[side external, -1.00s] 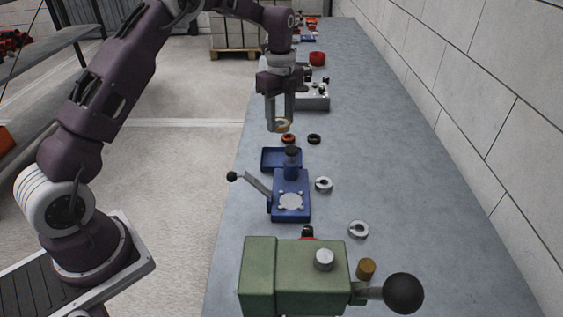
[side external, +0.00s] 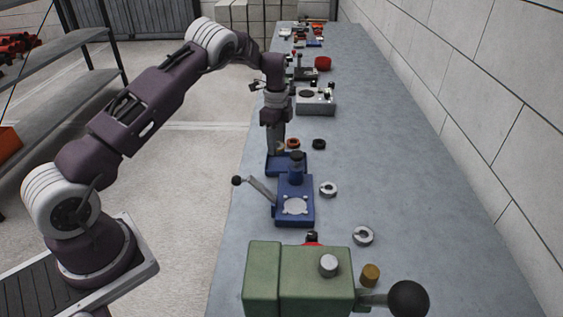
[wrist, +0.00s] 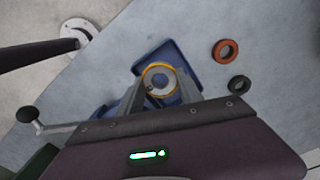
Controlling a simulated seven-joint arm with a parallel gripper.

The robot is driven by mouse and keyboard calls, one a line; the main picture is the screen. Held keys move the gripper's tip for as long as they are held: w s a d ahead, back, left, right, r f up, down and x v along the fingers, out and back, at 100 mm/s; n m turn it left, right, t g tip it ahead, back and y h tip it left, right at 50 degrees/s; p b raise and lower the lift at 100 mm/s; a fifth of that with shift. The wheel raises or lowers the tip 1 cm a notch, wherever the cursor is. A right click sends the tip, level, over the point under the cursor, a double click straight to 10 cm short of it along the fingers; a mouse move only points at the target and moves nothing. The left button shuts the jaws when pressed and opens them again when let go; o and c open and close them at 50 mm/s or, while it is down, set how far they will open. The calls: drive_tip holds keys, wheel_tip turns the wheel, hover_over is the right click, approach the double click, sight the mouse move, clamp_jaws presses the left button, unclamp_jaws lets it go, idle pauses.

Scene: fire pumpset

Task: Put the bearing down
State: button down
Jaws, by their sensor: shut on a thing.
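The bearing (wrist: 160,83) is a ring with a yellow rim and a grey inner part, between my fingertips in the wrist view. My gripper (wrist: 159,88) is shut on it. In the side view my gripper (side external: 277,150) points down over the blue tray (side external: 292,168) behind the blue lever press (side external: 294,202). The bearing (side external: 280,149) is mostly hidden there by the fingers. The tray also shows beneath the bearing in the wrist view (wrist: 183,57). I cannot tell whether the bearing touches the tray.
Two silver rings (side external: 328,189) (side external: 363,235) lie right of the press. The press lever (side external: 260,188) sticks out left. A green machine (side external: 300,275) stands in front. The right of the bench is clear.

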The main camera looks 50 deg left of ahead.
sight(277, 166)
wheel_tip(277, 166, down, 6)
drive_tip(key=shift+f, duration=0.1)
drive_tip(key=c, duration=1.1)
unclamp_jaws()
drive_tip(key=shift+o, duration=0.2)
